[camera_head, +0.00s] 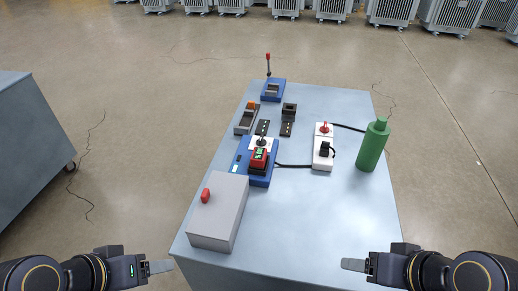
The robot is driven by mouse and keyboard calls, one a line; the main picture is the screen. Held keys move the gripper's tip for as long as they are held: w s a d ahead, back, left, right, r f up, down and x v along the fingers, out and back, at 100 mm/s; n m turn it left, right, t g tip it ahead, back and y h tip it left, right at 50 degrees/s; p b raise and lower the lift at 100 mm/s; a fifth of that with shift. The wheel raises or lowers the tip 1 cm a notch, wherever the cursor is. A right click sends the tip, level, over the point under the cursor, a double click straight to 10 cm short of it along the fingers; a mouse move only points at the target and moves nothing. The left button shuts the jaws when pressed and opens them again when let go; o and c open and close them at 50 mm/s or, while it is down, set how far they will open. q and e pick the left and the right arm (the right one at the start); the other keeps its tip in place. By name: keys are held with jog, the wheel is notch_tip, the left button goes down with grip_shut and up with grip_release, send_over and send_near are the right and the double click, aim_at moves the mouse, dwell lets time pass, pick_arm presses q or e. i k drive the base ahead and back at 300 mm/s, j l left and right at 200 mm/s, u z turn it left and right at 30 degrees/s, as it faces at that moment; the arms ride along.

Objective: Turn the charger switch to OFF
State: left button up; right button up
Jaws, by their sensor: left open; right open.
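A blue device (240,171) stands on the table's left middle, with a red and green block (259,158) and a thin dark lever (262,141) on it. I cannot tell which part is the charger switch or read its position. A white block (322,160) to its right carries a red switch-like part (324,128) and a black plug (324,149). A dark cable runs from the blue device to the white block. My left gripper (160,267) is open and empty, off the table's front left corner. My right gripper (355,265) is open and empty near the front right edge.
A grey box (218,212) with a red knob (205,195) stands front left on the table (320,230). A green bottle (372,146) stands at the right. A blue stand (273,92) with a red-tipped post and several small dark holders are behind. The front right is clear.

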aim_at(261, 141)
jog(key=j+u, duration=0.45)
jog(key=i+j+u, duration=0.2)
jog(key=u, duration=0.3)
